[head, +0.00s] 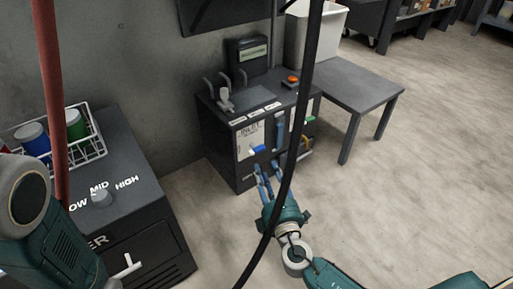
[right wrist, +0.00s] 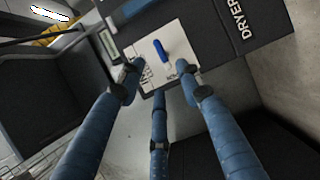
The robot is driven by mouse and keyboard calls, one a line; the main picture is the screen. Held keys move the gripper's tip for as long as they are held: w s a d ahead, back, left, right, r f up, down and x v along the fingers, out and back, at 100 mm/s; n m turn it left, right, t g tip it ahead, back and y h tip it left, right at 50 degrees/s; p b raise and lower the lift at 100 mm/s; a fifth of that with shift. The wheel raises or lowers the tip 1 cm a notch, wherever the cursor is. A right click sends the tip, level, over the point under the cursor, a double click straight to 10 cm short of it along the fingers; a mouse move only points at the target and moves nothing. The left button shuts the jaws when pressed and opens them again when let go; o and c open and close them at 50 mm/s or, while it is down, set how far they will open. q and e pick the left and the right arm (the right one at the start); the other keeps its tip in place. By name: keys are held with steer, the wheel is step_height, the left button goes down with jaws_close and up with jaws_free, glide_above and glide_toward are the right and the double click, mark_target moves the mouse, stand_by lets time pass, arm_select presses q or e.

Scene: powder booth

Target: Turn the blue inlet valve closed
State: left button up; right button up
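The blue inlet valve handle (head: 257,149) sits on a white plate marked INLET (head: 250,136) on the front of a dark cabinet. In the right wrist view the blue handle (right wrist: 161,50) stands between and beyond the fingertips, apart from them. My right gripper (head: 264,172) is just below and in front of the valve in the head view. Its blue fingers are spread and empty in the right wrist view (right wrist: 161,78). My left arm shows at the lower left of the head view; its gripper is out of view.
The dark cabinet (head: 221,146) also carries an orange button (head: 292,80) and other coloured handles. A grey table (head: 362,84) with a white bin (head: 318,32) stands to its right. A wire basket (head: 93,141) of cans sits on the left unit. Hanging cables cross the head view. Floor is clear at right.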

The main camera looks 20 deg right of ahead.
mark_target(259, 151)
steer(key=w, duration=0.3)
steer(key=w+b, duration=0.1)
steer(key=w, duration=0.2)
steer(key=w+b, duration=0.1)
steer(key=w, duration=0.2)
steer(key=shift+w+d, duration=0.25)
steer(key=shift+w, duration=0.1)
jaws_close()
